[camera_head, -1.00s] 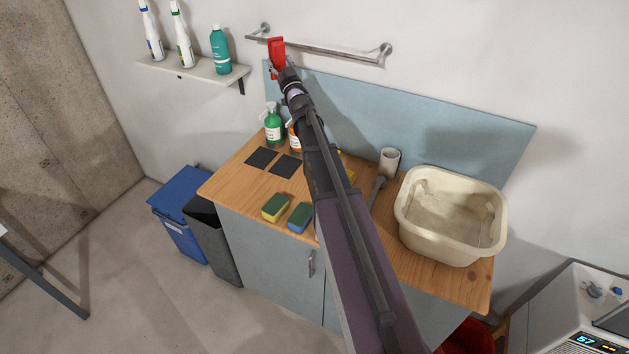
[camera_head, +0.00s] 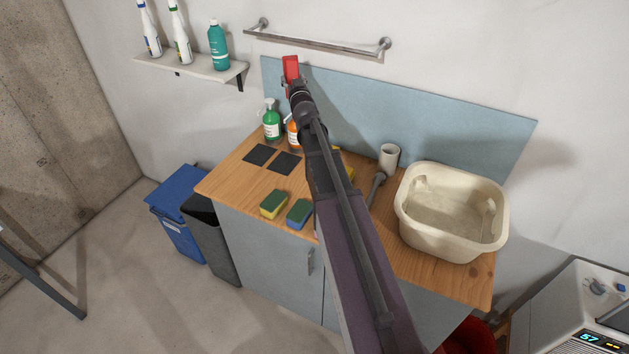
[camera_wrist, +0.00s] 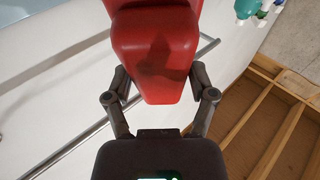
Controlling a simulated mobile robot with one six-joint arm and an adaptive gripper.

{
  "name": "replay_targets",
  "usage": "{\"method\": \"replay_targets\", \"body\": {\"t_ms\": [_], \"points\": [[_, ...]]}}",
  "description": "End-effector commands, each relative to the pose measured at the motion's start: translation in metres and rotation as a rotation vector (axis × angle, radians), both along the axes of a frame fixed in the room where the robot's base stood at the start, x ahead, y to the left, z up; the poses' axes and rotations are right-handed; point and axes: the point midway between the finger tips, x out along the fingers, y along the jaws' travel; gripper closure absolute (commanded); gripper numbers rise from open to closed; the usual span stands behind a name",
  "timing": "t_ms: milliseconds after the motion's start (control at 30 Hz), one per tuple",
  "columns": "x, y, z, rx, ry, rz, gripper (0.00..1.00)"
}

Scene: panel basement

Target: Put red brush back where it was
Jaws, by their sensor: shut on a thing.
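The red brush (camera_head: 291,65) is at the far end of my arm, in front of the blue wall panel and just below the metal rail (camera_head: 318,46) in the picture. My gripper (camera_head: 290,83) is shut on it. In the wrist view the red brush (camera_wrist: 158,45) fills the upper middle, with the fingers of my gripper (camera_wrist: 162,85) on both sides; only a smooth red part shows and the bristles cannot be made out. The metal rail (camera_wrist: 75,142) runs diagonally behind it. The gap between brush and rail cannot be judged.
A wooden counter (camera_head: 232,181) holds a green spray bottle (camera_head: 271,124), an orange bottle (camera_head: 293,132), dark pads, sponges (camera_head: 299,213), a white cup (camera_head: 389,157) and a cream basin (camera_head: 450,240). A wall shelf (camera_head: 205,70) with several bottles is at upper left. My arm hides the counter's middle.

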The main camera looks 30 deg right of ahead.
Motion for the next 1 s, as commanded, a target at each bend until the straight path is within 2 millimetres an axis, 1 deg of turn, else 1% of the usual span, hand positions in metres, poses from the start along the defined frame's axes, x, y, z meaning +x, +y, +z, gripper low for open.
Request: {"method": "replay_targets", "body": {"t_ms": [133,400,1000], "points": [[-0.007,-0.007,-0.012,0.011,0.045,-0.025,0.66],[-0.013,-0.013,-0.022,0.021,0.085,-0.046,0.66],[-0.018,-0.018,-0.031,0.03,0.122,-0.062,0.66]]}}
